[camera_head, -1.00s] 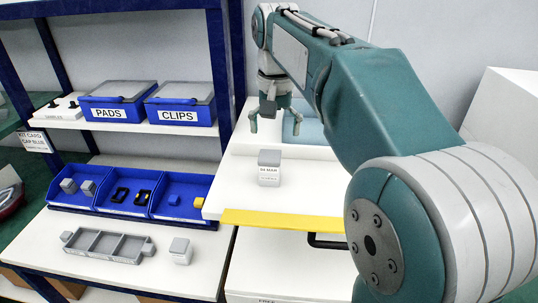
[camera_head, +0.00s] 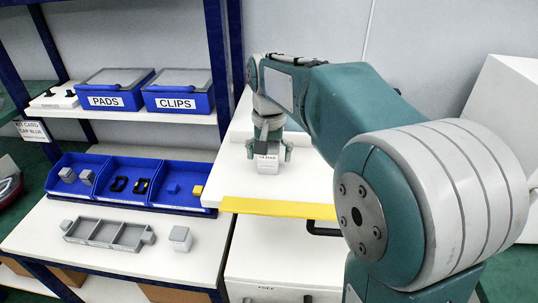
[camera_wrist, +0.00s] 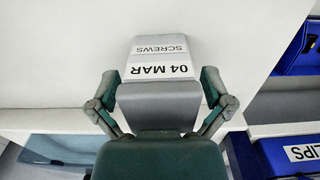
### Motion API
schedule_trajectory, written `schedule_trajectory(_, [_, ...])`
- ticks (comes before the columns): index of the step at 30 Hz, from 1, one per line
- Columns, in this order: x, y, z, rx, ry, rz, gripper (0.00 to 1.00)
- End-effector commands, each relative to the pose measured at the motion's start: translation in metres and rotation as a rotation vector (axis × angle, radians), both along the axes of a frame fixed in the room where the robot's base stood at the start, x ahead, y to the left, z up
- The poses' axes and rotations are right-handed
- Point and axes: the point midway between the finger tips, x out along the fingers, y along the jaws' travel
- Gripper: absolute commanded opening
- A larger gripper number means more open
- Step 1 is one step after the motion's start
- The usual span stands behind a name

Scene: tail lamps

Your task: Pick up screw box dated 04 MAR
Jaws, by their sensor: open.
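The screw box (camera_head: 268,165), white with a grey top, stands upright on the white cart top in the head view. In the wrist view the box (camera_wrist: 160,58) shows a white label reading "04 MAR" and "SCREWS", upside down. My gripper (camera_head: 268,150) is open above the box, with a finger to each side of it. In the wrist view the open fingers of my gripper (camera_wrist: 160,95) flank the grey top of the box. I cannot tell whether either finger touches it.
A yellow strip (camera_head: 280,208) edges the cart, with a black handle below. To the left, blue bins (camera_head: 115,185), a grey divided tray (camera_head: 105,233) and another small grey-topped box (camera_head: 180,238) sit on a workbench. Boxes labelled PADS (camera_head: 112,92) and CLIPS (camera_head: 178,92) stand above.

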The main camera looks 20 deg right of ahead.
Motion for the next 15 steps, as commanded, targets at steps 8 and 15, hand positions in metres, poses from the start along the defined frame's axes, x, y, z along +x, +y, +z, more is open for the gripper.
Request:
schedule_trajectory(8, [0.0002, 0.0, -0.0007, 0.001, -0.001, 0.0, 0.73])
schedule_trajectory(15, [0.0, -0.0001, -0.0011, 0.0, 0.0, 0.0, 0.2])
